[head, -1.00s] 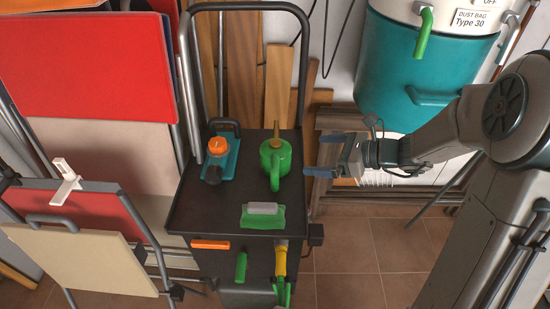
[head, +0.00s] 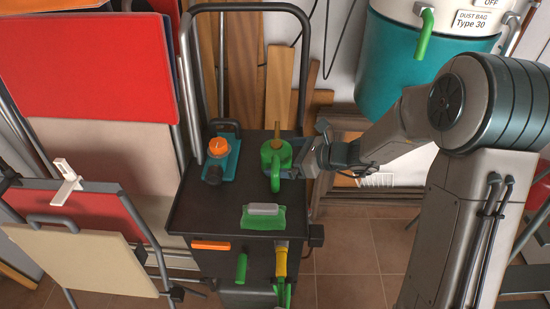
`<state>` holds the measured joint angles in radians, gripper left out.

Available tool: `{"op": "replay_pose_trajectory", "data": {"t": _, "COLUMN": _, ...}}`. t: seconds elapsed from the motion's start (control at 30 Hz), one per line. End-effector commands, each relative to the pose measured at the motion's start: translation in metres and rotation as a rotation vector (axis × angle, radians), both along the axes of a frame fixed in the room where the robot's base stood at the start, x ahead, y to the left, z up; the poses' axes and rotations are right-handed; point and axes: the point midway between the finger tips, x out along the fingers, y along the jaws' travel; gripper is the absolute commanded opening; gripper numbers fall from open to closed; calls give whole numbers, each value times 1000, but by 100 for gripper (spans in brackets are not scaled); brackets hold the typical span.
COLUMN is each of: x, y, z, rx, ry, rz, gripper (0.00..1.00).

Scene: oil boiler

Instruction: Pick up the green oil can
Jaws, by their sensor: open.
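The green oil can (head: 277,157) stands upright on the black top of a cart, with a brassy spout pointing to the back and its green handle toward the front. My gripper (head: 291,172) reaches in from the right at the can's right side, and its fingers are open. The fingertips are close to the can and partly hidden by it and the handle. I cannot tell whether they touch it.
On the cart top (head: 200,212), a teal tool with an orange knob (head: 217,147) stands left of the can. A green brush (head: 263,217) lies in front. The cart's tall bar handle (head: 303,60) rises behind. A teal dust collector (head: 405,65) stands at the back right.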

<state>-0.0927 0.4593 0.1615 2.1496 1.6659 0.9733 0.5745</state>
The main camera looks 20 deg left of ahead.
Motion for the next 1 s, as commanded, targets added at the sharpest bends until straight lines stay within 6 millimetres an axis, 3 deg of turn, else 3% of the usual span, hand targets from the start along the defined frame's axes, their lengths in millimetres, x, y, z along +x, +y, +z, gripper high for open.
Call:
{"op": "replay_pose_trajectory", "data": {"t": 0.07, "x": 0, "y": 0, "z": 0, "rx": 0, "ry": 0, "rz": 0, "gripper": 100}}
{"op": "replay_pose_trajectory", "data": {"t": 0.27, "x": 0, "y": 0, "z": 0, "rx": 0, "ry": 0, "rz": 0, "gripper": 44}}
{"op": "replay_pose_trajectory", "data": {"t": 0.67, "x": 0, "y": 0, "z": 7, "rx": 2, "ry": -3, "rz": 1, "gripper": 44}}
{"op": "replay_pose_trajectory", "data": {"t": 0.93, "x": 0, "y": -2, "z": 48, "rx": 2, "ry": -7, "rz": 0, "gripper": 44}}
{"op": "replay_pose_trajectory", "data": {"t": 1.0, "x": 1, "y": -21, "z": 55, "rx": 0, "ry": -6, "rz": -5, "gripper": 44}}
